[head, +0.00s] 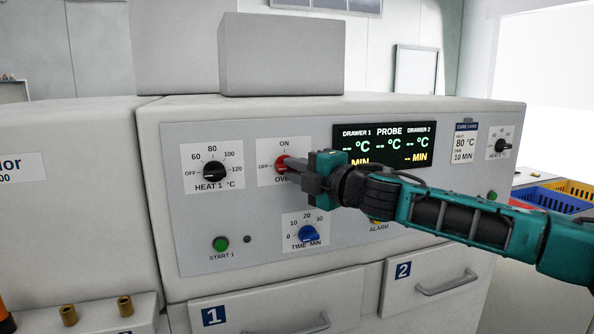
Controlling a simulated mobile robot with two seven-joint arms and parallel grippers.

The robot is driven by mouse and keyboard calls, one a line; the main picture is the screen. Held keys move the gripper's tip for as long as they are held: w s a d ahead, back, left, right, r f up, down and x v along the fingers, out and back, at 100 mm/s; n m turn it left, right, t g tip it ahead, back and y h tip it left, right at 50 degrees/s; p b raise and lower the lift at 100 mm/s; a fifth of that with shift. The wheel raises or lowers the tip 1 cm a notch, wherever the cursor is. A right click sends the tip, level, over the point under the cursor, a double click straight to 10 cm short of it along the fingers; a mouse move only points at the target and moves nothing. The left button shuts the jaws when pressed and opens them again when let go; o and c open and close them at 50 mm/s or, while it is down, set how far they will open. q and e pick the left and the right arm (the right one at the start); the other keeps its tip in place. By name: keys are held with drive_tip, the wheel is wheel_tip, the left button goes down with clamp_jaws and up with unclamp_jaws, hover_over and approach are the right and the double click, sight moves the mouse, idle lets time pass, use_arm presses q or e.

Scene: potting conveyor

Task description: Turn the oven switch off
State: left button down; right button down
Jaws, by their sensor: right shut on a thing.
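The oven switch (282,162) is a red round knob on the white plate marked OVEN, with ON above it and OFF to its left. My right gripper (292,170) comes in from the right and is shut on the knob. Its fingers hide the knob's right part, so I cannot tell for sure which way it points. The display (360,131) at the right is lit with green and yellow text, partly behind my right gripper. My left gripper is not in view.
The black HEAT 1 knob (214,169) is left of the switch. Below are the blue TIME knob (308,233) and the green START 1 button (220,244). Drawers 1 (250,317) and 2 (430,275) are closed. Blue and yellow crates (548,198) stand at the right.

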idle(0.3)
drive_tip(key=c, duration=1.1)
unclamp_jaws()
drive_tip(key=v, duration=1.3)
drive_tip(key=shift+b, duration=0.3)
